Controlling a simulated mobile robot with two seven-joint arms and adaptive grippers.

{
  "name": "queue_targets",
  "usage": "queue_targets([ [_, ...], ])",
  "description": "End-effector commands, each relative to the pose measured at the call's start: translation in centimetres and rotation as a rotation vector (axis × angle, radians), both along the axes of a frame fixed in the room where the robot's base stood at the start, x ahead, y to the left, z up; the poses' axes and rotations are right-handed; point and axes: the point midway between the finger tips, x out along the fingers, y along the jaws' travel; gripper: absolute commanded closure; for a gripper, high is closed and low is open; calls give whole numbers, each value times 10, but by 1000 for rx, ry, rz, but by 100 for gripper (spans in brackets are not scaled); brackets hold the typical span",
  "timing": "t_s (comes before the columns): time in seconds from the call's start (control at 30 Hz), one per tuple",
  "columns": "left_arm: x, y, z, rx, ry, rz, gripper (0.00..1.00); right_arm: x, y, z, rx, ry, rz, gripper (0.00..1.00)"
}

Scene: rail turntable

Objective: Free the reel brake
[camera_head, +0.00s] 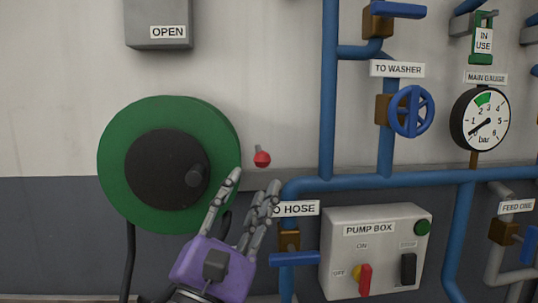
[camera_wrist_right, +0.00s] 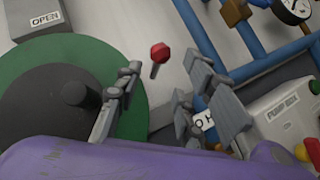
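In the right wrist view the red ball (camera_wrist_right: 160,53) shows beyond and between the spread fingers (camera_wrist_right: 160,85), with nothing held. My left gripper is not in view.
Right of the gripper are blue pipes (camera_head: 327,100), the TO HOSE label (camera_head: 300,208) and a blue-handled valve (camera_head: 295,259). The pump box (camera_head: 376,215) is at lower right. A grey OPEN box (camera_head: 160,12) hangs above the reel. Bare wall lies above the red ball.

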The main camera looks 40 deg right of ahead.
Motion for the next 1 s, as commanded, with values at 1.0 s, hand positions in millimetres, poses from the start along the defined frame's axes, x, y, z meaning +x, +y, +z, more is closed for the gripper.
queue_targets([
  [1.0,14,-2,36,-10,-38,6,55,31,-54,45,0,1,-1,79],
])
